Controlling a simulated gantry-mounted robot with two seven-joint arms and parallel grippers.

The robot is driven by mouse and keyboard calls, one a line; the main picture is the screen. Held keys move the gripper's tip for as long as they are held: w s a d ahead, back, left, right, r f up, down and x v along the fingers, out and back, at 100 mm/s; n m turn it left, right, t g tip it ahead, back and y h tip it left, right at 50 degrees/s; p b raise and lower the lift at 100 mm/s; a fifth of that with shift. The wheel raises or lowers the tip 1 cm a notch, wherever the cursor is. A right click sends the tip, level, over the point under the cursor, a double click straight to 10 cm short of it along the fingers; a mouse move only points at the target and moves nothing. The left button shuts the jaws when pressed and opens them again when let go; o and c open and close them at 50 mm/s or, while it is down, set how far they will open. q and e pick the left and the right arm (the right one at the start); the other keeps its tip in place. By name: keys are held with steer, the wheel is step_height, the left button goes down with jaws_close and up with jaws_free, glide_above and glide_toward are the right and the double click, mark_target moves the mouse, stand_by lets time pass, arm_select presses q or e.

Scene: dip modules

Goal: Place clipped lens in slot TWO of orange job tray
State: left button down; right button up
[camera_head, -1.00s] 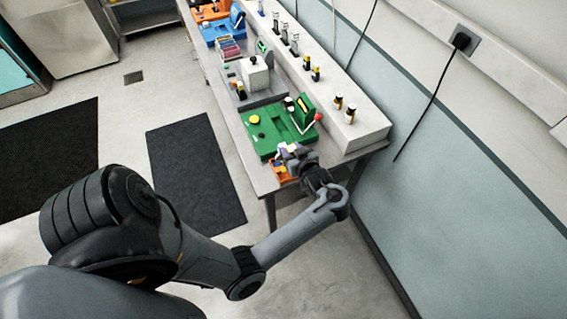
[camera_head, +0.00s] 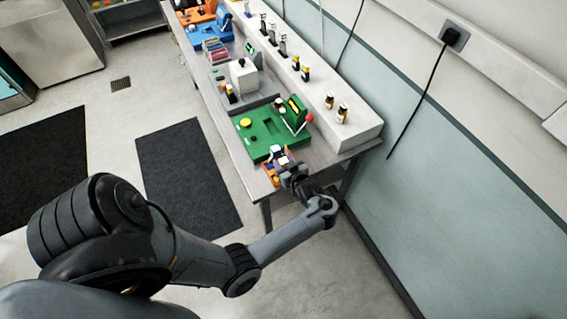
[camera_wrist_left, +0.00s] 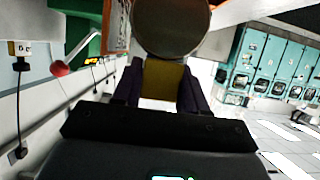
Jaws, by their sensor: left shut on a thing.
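My left gripper (camera_head: 283,161) is at the near end of the bench, over or beside the small orange tray (camera_head: 270,176); the head view does not show whether they touch. In the left wrist view its two dark purple fingers (camera_wrist_left: 161,88) are shut on a yellow-olive piece. A round dark grey disc, the clipped lens (camera_wrist_left: 170,22), sits just beyond the fingertips. A strip of the orange tray (camera_wrist_left: 116,28) shows beside the disc. The tray's slots and their numbers cannot be read, as the gripper covers part of it. My right gripper is not in view.
A green board (camera_head: 262,142) with a yellow button and a red-knobbed lever (camera_head: 309,118) lies just behind the tray. A raised white ledge (camera_head: 352,122) with several small bottles runs along the wall side. A grey fixture (camera_head: 243,78) stands farther back. The bench's near edge is close.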

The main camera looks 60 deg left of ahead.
arm_select(q)
steer(key=shift+f, duration=0.15)
steer(key=c, duration=0.6)
jaws_free()
